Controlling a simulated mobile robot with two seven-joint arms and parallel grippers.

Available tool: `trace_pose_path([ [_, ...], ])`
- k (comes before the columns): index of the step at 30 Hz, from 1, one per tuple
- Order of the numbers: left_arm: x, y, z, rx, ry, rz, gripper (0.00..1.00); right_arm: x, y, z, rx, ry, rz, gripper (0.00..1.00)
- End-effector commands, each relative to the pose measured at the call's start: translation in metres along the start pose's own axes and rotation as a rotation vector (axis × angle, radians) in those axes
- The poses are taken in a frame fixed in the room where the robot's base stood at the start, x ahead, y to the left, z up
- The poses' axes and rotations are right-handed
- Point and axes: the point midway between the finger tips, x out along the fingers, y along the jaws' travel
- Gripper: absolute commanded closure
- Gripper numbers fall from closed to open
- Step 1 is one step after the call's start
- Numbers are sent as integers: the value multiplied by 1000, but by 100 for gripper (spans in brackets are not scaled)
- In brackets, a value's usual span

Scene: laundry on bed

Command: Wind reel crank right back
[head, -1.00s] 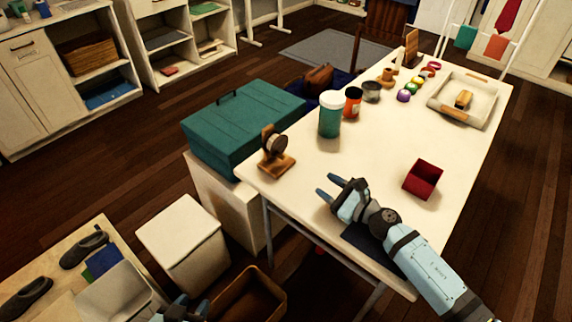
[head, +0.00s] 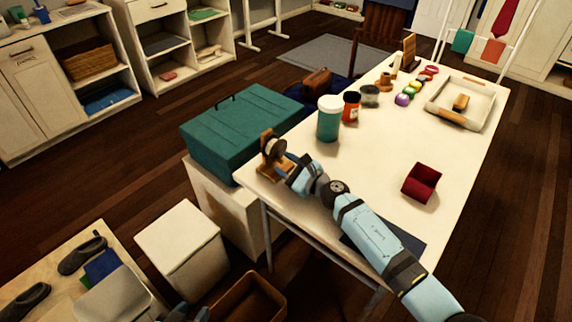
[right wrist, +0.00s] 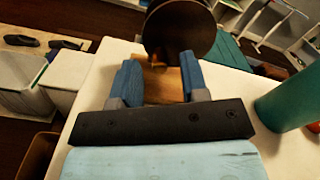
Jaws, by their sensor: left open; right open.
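The reel (head: 272,147) stands upright on a wooden stand near the left corner of the white table. In the right wrist view its dark round face (right wrist: 178,32) shows just beyond the fingertips, with the wooden base (right wrist: 165,88) below it. My right gripper (head: 287,168) is beside the reel's stand; its two blue fingers (right wrist: 157,65) are apart. A small brown piece shows between the fingertips under the disc; I cannot tell whether it is the crank. No grip on it is visible. My left gripper (head: 186,312) is low at the bottom edge, mostly cut off, away from the table.
A teal-lidded box (head: 240,125) stands just left of the reel. A red open box (head: 421,183) and a tray (head: 466,103) are further right. The table middle is clear.

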Motion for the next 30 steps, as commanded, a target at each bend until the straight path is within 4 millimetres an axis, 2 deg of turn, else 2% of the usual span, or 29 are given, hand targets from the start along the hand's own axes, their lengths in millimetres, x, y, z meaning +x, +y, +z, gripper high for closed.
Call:
trace_pose_path([
  [8, -1, 0, -2, 2, 4, 0, 57, 1, 0, 0, 1, 0, 0, 59],
  [13, -1, 0, -2, 2, 4, 0, 57, 1, 0, 0, 1, 0, 0, 96],
  [14, -1, 0, -2, 2, 4, 0, 57, 1, 0, 0, 1, 0, 0, 100],
  [23, -1, 0, -3, 1, 4, 0, 57, 1, 0, 0, 24, 0, 1, 100],
  [30, -2, 0, -4, -1, 0, 1, 57, 1, 2, 4, 140, 0, 2, 100],
])
